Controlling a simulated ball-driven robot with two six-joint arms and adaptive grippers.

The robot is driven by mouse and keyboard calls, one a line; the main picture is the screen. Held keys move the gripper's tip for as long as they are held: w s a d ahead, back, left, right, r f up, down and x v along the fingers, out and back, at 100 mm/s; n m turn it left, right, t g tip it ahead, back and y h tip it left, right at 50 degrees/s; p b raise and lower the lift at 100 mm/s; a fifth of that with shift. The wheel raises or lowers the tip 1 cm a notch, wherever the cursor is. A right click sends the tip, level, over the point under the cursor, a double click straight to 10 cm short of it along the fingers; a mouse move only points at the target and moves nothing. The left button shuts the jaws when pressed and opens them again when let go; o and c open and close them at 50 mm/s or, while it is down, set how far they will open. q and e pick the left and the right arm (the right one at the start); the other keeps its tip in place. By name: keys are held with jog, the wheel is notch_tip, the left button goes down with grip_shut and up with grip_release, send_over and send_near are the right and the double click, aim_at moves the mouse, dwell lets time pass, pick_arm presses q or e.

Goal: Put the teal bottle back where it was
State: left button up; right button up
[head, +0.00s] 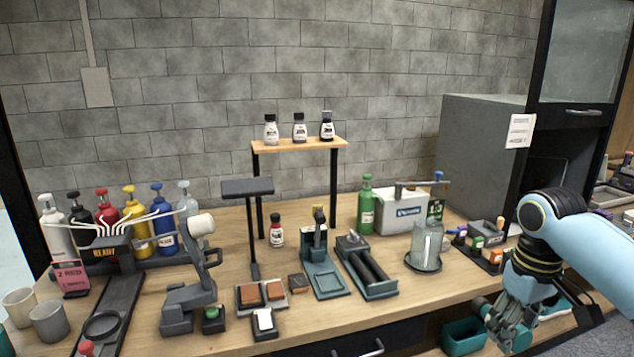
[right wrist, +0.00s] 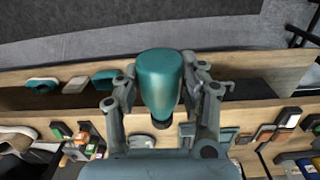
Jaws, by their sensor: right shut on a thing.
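The teal bottle (right wrist: 160,82) is between the two fingers of my right gripper (right wrist: 163,100) in the right wrist view, its rounded end pointing away from the palm. The gripper is shut on it. In the head view my right gripper (head: 503,325) hangs at the lower right, at the front edge of the bench. My left gripper is out of view.
The wooden bench (head: 420,300) holds several tools and bottles, including a green bottle (head: 367,205) and a clear jug (head: 427,245). A teal bin (head: 462,337) is below the right gripper's left side. A raised shelf (head: 300,145) carries three small bottles.

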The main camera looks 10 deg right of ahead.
pick_arm(q)
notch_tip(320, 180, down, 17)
jog(key=b, duration=1.6)
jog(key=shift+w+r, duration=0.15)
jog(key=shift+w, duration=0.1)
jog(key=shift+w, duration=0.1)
